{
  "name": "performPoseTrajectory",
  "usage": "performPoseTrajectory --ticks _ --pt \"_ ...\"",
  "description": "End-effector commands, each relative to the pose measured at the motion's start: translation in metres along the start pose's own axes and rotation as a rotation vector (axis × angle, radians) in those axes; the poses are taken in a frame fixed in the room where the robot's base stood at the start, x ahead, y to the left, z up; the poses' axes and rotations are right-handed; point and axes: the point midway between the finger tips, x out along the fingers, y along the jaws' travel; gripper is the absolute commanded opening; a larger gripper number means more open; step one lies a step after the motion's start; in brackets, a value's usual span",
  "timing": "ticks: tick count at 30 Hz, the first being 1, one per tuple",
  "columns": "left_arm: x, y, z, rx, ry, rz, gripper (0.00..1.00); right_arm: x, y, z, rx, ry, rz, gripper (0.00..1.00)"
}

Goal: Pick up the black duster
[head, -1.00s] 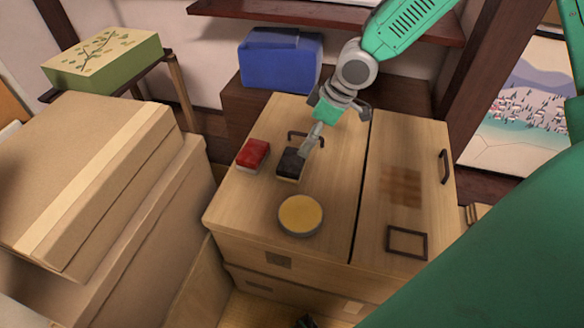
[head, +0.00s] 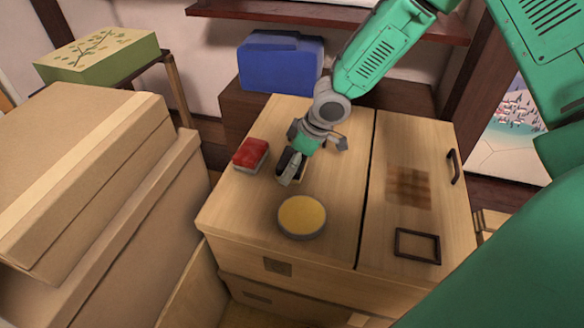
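The black duster (head: 302,171) lies on the light wooden cabinet top, between the red duster and the robot hand. Most of it is hidden behind the fingers, with a dark part and a pale lower edge showing. My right gripper (head: 290,170) comes in from the upper right and points down at the duster, its fingertips over or against it. I cannot tell whether the fingers have closed on it. My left gripper is not in view.
A red duster (head: 251,154) lies just left of the black one. A round yellow-topped tin (head: 301,216) stands in front. A blue box (head: 281,61) is behind. Cardboard boxes (head: 75,185) crowd the left. The cabinet top's right panel (head: 395,150) is mostly clear.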

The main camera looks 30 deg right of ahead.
Motion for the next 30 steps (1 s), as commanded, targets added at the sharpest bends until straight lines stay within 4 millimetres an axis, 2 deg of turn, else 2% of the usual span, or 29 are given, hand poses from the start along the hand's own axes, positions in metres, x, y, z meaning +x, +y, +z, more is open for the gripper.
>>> performPoseTrajectory --ticks 3,4,7,8,10,11,16,19,30 --pt "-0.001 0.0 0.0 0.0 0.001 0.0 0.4 -0.001 0.0 0.0 0.001 0.0 0.0 1.0" --pt "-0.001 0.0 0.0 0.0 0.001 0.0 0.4 -0.001 0.0 0.0 0.001 0.0 0.0 0.93" --pt "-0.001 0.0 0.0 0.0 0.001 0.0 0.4 -0.001 0.0 0.0 0.001 0.0 -0.001 0.58" --pt "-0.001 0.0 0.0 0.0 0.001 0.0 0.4 -0.001 0.0 0.0 0.001 0.0 -0.001 0.54" --pt "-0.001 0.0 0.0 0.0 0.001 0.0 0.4 -0.001 0.0 0.0 0.001 0.0 -0.001 0.54" --pt "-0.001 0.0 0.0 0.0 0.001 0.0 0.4 -0.001 0.0 0.0 0.001 0.0 -0.001 0.49" --pt "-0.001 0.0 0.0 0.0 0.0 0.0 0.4 -0.001 0.0 0.0 0.001 -0.001 -0.001 0.49" --pt "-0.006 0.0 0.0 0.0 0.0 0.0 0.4 -0.008 0.0 -0.003 0.002 0.0 -0.001 0.49" --pt "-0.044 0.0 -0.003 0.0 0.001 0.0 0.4 -0.074 0.0 -0.031 0.003 0.002 0.0 0.49"
